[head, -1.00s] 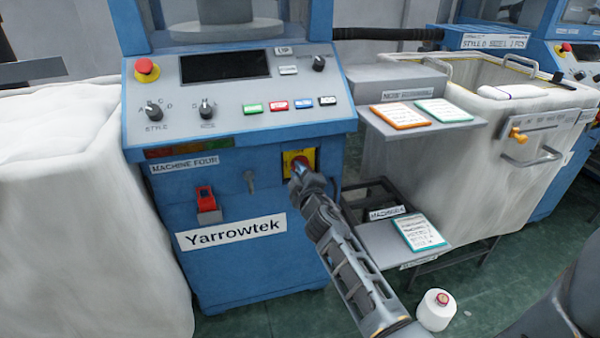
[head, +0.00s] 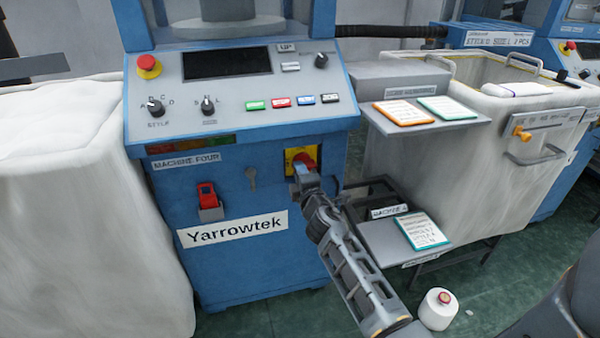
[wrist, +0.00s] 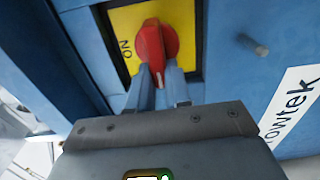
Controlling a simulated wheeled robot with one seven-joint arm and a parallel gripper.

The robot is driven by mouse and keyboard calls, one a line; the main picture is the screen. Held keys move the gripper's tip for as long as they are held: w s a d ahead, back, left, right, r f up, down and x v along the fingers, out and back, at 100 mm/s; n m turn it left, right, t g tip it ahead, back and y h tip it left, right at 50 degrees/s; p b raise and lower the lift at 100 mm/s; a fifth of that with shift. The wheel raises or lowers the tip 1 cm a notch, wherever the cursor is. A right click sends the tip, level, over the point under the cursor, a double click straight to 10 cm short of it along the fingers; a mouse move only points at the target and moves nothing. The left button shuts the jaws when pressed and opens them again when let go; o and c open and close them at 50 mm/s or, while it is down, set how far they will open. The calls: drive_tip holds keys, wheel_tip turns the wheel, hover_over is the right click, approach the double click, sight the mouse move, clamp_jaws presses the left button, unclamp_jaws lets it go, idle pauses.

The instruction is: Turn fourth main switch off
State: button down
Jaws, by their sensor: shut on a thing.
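The main switch is a red rotary knob (head: 304,162) on a yellow plate (head: 291,158), low on the front of the blue cabinet labelled MACHINE FOUR. In the wrist view the red knob (wrist: 155,50) sits on the yellow plate (wrist: 125,25), with the word ON to its left. My gripper (wrist: 160,85) is shut on the lower, narrow end of the knob, one finger on each side. In the head view my gripper (head: 302,174) reaches the switch from below right and covers part of it.
A red emergency button (head: 148,66) and selector knobs sit on the panel above. Shelves with cards (head: 405,113) and a white yarn cone (head: 438,309) are to the right.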

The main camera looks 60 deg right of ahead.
drive_tip(key=c, duration=1.1)
unclamp_jaws()
drive_tip(key=shift+o, duration=0.2)
drive_tip(key=b+v, duration=0.1)
drive_tip(key=v, duration=0.6)
drive_tip(key=shift+s+a+b, duration=0.25)
drive_tip(key=shift+a+b, duration=0.05)
drive_tip(key=shift+b, duration=0.05)
